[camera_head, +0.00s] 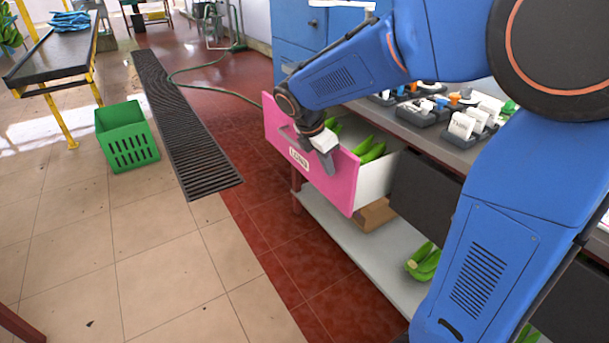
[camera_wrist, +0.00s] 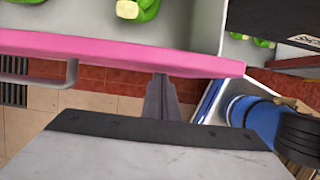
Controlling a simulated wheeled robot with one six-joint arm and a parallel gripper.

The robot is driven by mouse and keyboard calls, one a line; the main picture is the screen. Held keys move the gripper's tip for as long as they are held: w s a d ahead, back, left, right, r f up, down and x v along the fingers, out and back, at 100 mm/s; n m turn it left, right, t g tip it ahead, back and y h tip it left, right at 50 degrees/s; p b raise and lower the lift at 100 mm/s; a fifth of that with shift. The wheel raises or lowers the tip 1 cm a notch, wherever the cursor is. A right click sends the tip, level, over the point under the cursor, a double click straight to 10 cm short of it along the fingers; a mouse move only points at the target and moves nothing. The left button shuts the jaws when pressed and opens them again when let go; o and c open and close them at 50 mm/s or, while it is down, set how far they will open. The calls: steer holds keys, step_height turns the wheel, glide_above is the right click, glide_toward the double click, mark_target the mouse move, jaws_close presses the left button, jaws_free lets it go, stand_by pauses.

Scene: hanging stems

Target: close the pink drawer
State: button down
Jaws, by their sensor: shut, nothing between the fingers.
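The pink drawer (camera_head: 340,189) is pulled out of the bench, with green bananas (camera_head: 372,150) inside and a white label on its front. In the wrist view its pink front (camera_wrist: 120,50) crosses the upper part, with a grey handle (camera_wrist: 40,78) at the left. My gripper (camera_head: 328,162) is at the outer side of the drawer front, right of the label. In the wrist view the shut, empty fingers (camera_wrist: 162,100) are just outside the pink front. Whether they touch it I cannot tell.
The bench top (camera_head: 410,125) holds dark trays of small items. A dark drawer front (camera_head: 425,195) is to the right. A lower shelf (camera_head: 350,235) holds a brown box and bananas. A green crate (camera_head: 127,137) stands on the open floor at left, beside a drain grate (camera_head: 185,125).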

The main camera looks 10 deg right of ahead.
steer(key=w+d, duration=0.2)
steer(key=d, duration=0.5)
steer(key=w+d, duration=0.2)
steer(key=d, duration=0.4)
steer(key=shift+w+d, duration=0.3)
steer(key=shift+d, duration=0.1)
steer(key=shift+d+r, duration=0.1)
